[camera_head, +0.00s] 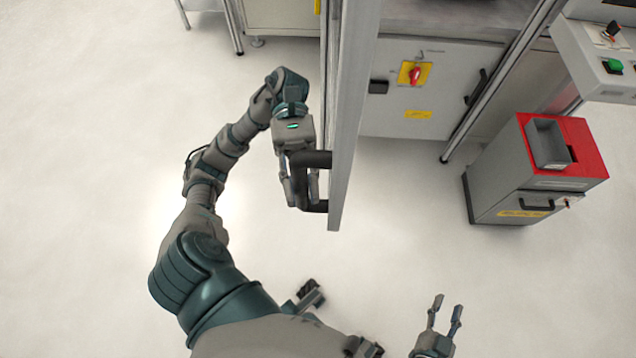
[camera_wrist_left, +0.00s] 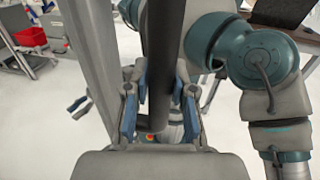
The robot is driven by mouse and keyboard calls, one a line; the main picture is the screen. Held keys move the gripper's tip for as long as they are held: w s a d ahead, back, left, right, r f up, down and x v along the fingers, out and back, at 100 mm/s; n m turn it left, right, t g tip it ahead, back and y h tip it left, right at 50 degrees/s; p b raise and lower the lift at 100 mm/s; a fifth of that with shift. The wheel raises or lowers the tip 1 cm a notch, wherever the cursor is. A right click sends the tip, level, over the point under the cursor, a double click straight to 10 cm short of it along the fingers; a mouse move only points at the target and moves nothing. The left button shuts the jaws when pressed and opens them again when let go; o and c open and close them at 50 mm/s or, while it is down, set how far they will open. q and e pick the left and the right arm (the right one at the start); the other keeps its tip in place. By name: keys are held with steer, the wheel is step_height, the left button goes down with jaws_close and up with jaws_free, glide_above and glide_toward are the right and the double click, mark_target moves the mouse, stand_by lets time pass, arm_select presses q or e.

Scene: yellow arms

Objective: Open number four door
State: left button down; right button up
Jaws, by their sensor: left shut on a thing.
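The door (camera_head: 350,110) shows in the head view as a tall grey metal frame seen nearly edge-on, standing out from the machine. A black bar handle (camera_head: 314,205) is fixed to its left side. My left gripper (camera_head: 302,180) is shut around this handle. In the left wrist view the handle (camera_wrist_left: 162,60) runs between the two blue-padded fingers (camera_wrist_left: 160,105), with the door frame (camera_wrist_left: 92,50) beside it. My right gripper (camera_head: 444,318) is open and empty at the bottom of the head view, apart from the door. No number four is readable on the door.
Behind the door is a grey cabinet (camera_head: 390,115) with a red rotary switch (camera_head: 415,74) on a yellow plate. A grey bin with a red top (camera_head: 590,150) stands at the right. A control panel (camera_head: 590,60) is at the upper right. The floor at the left is clear.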

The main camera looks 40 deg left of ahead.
arm_select(q)
steer(key=shift+a+r, duration=0.15)
steer(key=shift+a, duration=0.15)
steer(key=shift+d, duration=0.15)
steer(key=c, duration=1.1)
jaws_free()
steer(key=shift+o, duration=0.8)
steer(key=shift+w, duration=0.1)
steer(key=shift+a, duration=0.2)
steer(key=v, duration=1.2)
